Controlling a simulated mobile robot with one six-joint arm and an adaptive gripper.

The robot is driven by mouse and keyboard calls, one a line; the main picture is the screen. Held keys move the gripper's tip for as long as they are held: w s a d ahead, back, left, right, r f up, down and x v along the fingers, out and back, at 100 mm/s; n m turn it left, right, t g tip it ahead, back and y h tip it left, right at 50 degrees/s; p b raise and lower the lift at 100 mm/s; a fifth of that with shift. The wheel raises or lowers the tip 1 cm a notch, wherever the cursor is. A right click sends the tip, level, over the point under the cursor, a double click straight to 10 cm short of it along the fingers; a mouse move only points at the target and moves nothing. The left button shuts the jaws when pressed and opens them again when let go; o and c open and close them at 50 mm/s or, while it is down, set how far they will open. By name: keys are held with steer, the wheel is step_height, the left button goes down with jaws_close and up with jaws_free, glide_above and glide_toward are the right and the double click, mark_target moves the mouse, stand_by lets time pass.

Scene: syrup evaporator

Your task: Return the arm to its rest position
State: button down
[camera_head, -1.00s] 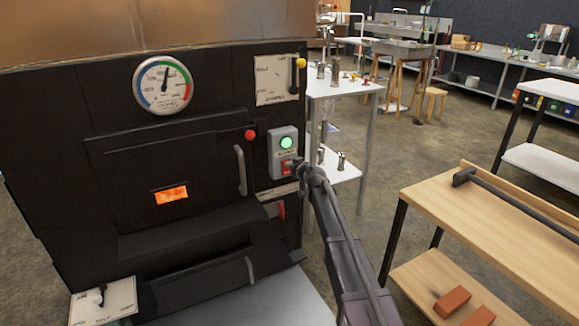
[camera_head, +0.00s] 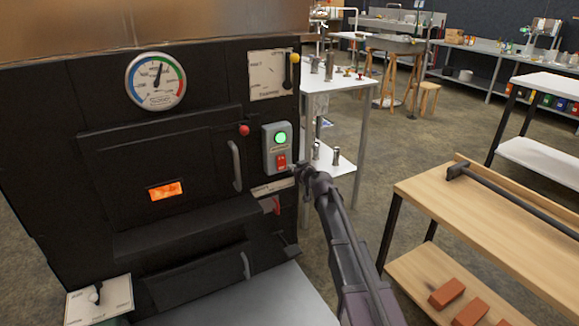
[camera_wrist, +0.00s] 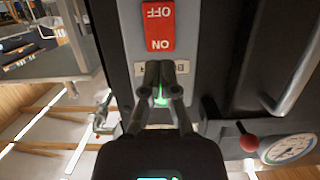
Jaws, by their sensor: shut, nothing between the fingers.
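My gripper (camera_head: 296,171) is shut and empty. In the head view it is just right of and below a grey switch box (camera_head: 269,154) on the black evaporator front. The box has a lit green lamp (camera_head: 280,138) and a red ON/OFF rocker (camera_head: 281,160). In the wrist view, which is upside down, the closed fingertips (camera_wrist: 162,72) overlap the box's label, with the red rocker (camera_wrist: 160,25) beyond them. Green light shows between the fingers. I cannot tell the exact gap to the panel. My arm reaches up from the bottom right.
A firebox door (camera_head: 165,185) with a handle and glowing window is left of the box, under a round gauge (camera_head: 155,81). A white shelf stand (camera_head: 335,85) is behind my gripper. A wooden bench (camera_head: 470,215) with a long-handled tool stands right; open floor lies between.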

steer(key=shift+s, duration=0.15)
steer(key=s+d+f+m+g+h, duration=0.25)
steer(key=s+d+f+g, duration=0.2)
steer(key=s+d, duration=0.6)
steer(key=s+d+f+m+g+h, duration=0.2)
steer(key=s+d+f+g+h, duration=0.25)
steer(key=s, duration=1.05)
steer(key=s+d+f+m+g+h, duration=0.1)
steer(key=s+d+f+m+g, duration=0.3)
steer(key=s+d, duration=0.7)
step_height(320, 180, up, 35)
steer(key=s+n+p, duration=0.1)
steer(key=p, duration=3.4)
steer(key=shift+s+a+f+n+p, duration=0.2)
steer(key=shift+s+a+n+p, duration=0.15)
steer(key=shift+a, duration=0.1)
